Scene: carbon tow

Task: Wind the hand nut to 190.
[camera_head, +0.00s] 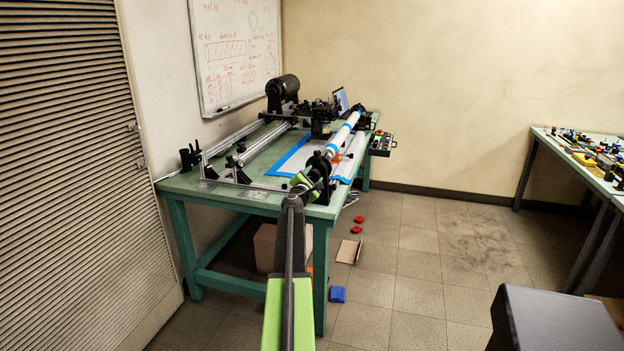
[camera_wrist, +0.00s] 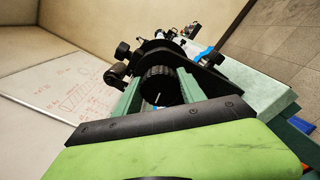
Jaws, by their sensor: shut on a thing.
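The hand nut (camera_wrist: 160,84) is a black ridged knob with a pale mark on its near face, seen between my fingers in the wrist view. My gripper (camera_wrist: 159,76) has its two green fingers closed on either side of it. In the head view my gripper (camera_head: 304,182) is at the near end of the winding machine, and I cannot make out the nut clearly there. I can read no numbers beside the nut. The white tube (camera_head: 344,134) with blue bands runs away from that end.
The machine stands on a green table (camera_head: 225,192) with rails and a black motor (camera_head: 283,88). A cardboard box (camera_head: 268,246) is under the table. Red pieces (camera_head: 357,230) and a blue block (camera_head: 338,294) lie on the floor. Another cluttered table (camera_head: 588,165) stands at right.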

